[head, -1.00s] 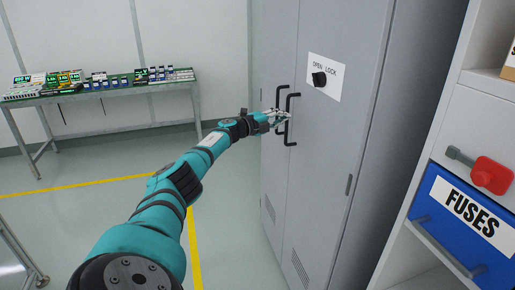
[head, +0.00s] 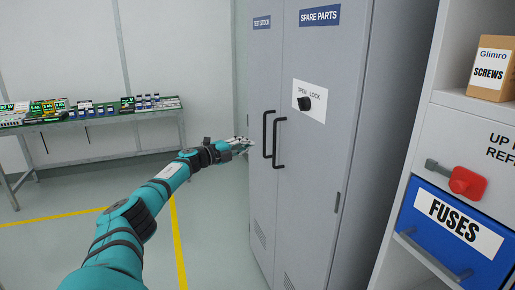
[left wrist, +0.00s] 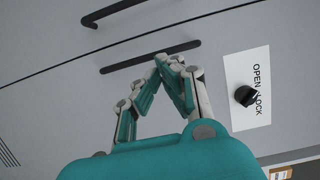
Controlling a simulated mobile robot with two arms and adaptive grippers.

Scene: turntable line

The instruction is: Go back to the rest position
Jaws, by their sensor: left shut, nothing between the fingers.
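My left gripper (head: 243,146) is shut and empty. In the head view it is at the left edge of the grey cabinet (head: 318,160), left of the two black door handles (head: 279,143). In the left wrist view its closed fingertips (left wrist: 168,60) point toward a black handle (left wrist: 150,56), with no grip on it. The cabinet doors look shut. A black knob (head: 305,103) sits on a white OPEN LOCK plate (head: 318,92); the knob also shows in the wrist view (left wrist: 245,96). My right gripper is not in view.
A table (head: 100,122) with several small packages stands at the back left. Yellow-lined floor (head: 215,220) is open left of the cabinet.

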